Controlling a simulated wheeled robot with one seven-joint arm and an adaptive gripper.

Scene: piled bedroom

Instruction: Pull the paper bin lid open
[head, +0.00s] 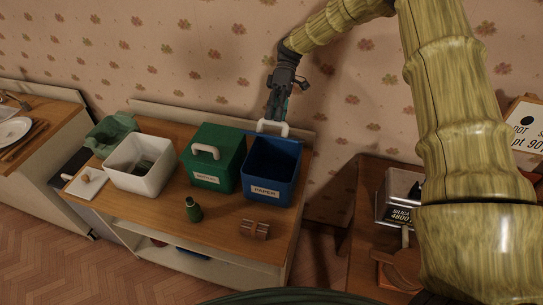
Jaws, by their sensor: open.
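The blue paper bin (266,192), with a label reading PAPER, stands on the wooden cabinet top. Its top looks open, with a dark blue inside showing. A white handle (260,127) rises at its back edge, seemingly on the lid swung back there; the lid itself is hard to make out. My gripper (277,116) is open and points down at this handle from above. I cannot tell whether the fingers touch it.
A green bin (211,176) with a shut lid and white handle stands close on the left. Further left are a white bin (133,177) and a flat white lid (86,184). The patterned wall is close behind.

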